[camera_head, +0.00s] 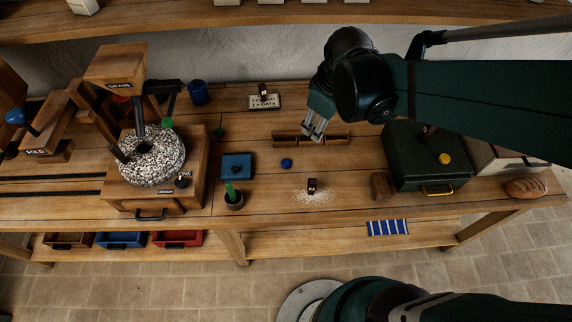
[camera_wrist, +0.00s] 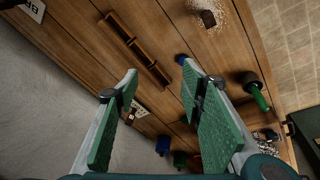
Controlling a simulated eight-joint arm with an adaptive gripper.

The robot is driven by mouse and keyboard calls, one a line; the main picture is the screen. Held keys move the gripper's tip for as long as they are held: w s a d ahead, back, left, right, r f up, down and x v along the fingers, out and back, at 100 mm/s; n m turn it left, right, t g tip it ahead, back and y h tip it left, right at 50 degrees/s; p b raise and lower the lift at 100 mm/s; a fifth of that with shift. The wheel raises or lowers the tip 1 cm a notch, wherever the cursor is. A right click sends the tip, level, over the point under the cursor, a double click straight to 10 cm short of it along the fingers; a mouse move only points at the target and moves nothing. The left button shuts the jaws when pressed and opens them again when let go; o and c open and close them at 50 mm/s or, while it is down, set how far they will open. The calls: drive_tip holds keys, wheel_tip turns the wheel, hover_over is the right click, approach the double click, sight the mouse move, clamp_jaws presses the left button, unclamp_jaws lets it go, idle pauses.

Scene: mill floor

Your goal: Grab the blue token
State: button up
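The blue token (camera_head: 286,162) is a small round disc lying on the wooden bench, right of a blue square box, in the head view. In the wrist view the blue token (camera_wrist: 181,59) shows just beyond the tip of the right-hand finger, partly hidden by it. My gripper (camera_head: 314,134) hangs above the back of the bench, behind and to the right of the token. In the wrist view my gripper (camera_wrist: 160,78) has its two green-padded fingers spread wide with nothing between them.
A wooden divided tray (camera_head: 310,140) lies under my gripper. A blue square box (camera_head: 237,167), a pot with a green handle (camera_head: 234,200) and a small dark block in spilled grains (camera_head: 312,186) surround the token. A dark green case (camera_head: 425,160) stands right; a stone mill (camera_head: 152,158) stands left.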

sight(287, 162)
drive_tip(key=w+a+f+n+g+b, duration=0.1)
drive_tip(key=a+f+n, duration=0.1)
drive_tip(key=f, duration=0.3)
drive_tip(key=w+a+f+n+g+b, duration=0.1)
drive_tip(key=a+f+n, duration=0.2)
drive_tip(key=f, duration=0.3)
drive_tip(key=w+a+f+n+g+b, duration=0.1)
drive_tip(key=a+f+n, duration=0.1)
drive_tip(key=a+f, duration=0.2)
drive_tip(key=shift+w+f+n+h, duration=0.3)
drive_tip(key=shift+f, duration=0.35)
drive_tip(key=shift+f, duration=0.1)
drive_tip(key=shift+f, duration=1.2)
drive_tip(key=shift+f, duration=0.1)
drive_tip(key=shift+s+f+b, duration=0.1)
drive_tip(key=shift+f+b, duration=0.45)
drive_tip(key=shift+f, duration=1.95)
drive_tip(key=shift+c, duration=0.4)
drive_tip(key=c, duration=0.7)
